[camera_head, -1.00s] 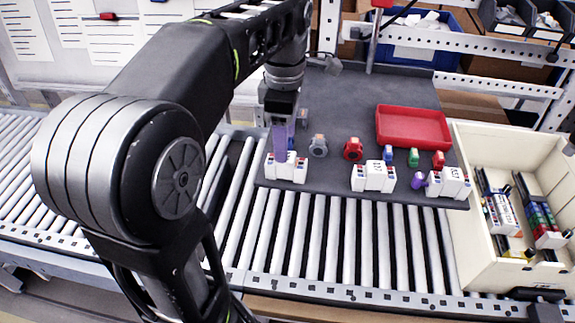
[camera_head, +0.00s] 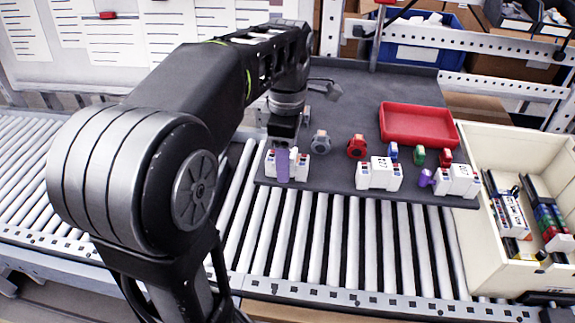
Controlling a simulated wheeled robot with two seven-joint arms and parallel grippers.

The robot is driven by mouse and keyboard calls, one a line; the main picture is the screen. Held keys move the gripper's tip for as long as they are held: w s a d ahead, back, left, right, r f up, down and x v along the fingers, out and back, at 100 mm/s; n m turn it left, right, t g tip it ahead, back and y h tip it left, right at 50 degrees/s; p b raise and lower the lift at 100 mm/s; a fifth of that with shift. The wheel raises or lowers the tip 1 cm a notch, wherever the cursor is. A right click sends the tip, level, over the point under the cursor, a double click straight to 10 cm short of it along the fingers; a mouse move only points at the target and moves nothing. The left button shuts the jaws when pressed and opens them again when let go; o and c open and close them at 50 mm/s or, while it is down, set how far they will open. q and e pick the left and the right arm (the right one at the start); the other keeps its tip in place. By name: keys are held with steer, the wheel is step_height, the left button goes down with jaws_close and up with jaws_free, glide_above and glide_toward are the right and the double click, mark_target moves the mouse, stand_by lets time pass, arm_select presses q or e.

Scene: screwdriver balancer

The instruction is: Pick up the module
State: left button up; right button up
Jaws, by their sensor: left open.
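Three white modules lie along the front edge of a dark grey board. The left module (camera_head: 297,168) is under my left gripper (camera_head: 282,170), whose purple fingers point down over it and hide part of it. The gripper is open; I cannot tell whether the fingers touch the module. The middle module (camera_head: 379,174) and the right module (camera_head: 458,180) stand apart from the gripper. My right gripper is not in view.
The dark board (camera_head: 350,92) rests on a roller conveyor (camera_head: 345,240). It carries a red tray (camera_head: 416,124) and several small coloured parts, such as a red one (camera_head: 357,147). A cream bin (camera_head: 508,142) with modules inside stands at the right. Metal racks stand behind.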

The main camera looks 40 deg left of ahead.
arm_select(q)
steer(key=shift+f, duration=0.35)
stand_by(0.3)
jaws_close()
stand_by(0.5)
